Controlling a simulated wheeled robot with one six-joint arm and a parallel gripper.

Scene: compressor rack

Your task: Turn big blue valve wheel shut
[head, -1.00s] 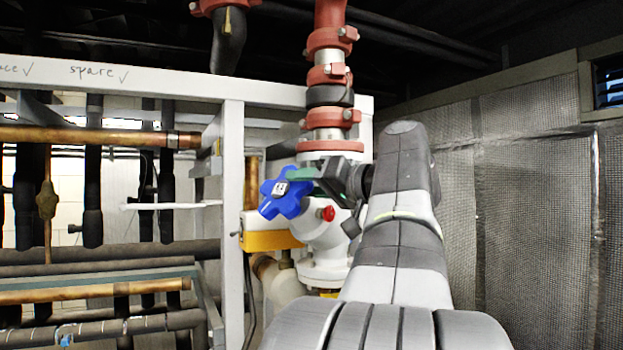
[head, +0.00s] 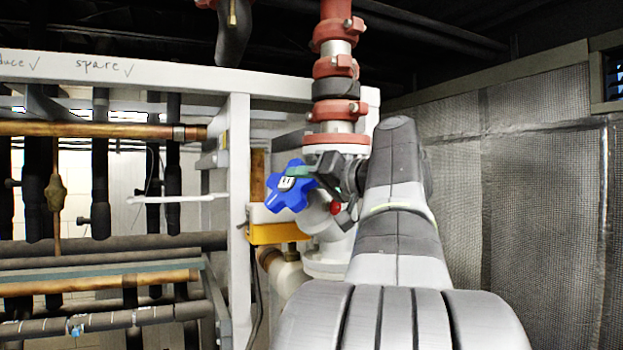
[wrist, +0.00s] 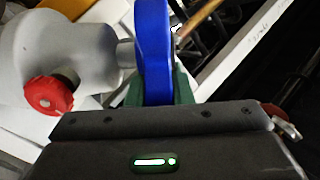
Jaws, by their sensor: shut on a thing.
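The big blue valve wheel (head: 288,188) is a lobed handwheel with a pale label at its hub, on the left side of a white valve body (head: 318,222). My gripper (head: 326,176) reaches it from the right and is shut on its rim. In the wrist view the blue wheel (wrist: 153,50) shows edge-on, with green finger pads (wrist: 160,92) on both sides of it. The wheel's stem runs left in that view to the pale valve body (wrist: 70,45). The fingertips are partly hidden behind the gripper body.
Red-collared pipe (head: 336,68) rises above the valve. A yellow box (head: 275,232) is below left. A white frame post (head: 237,200) and copper pipes (head: 95,130) stand left. A mesh-covered wall (head: 540,200) is at right.

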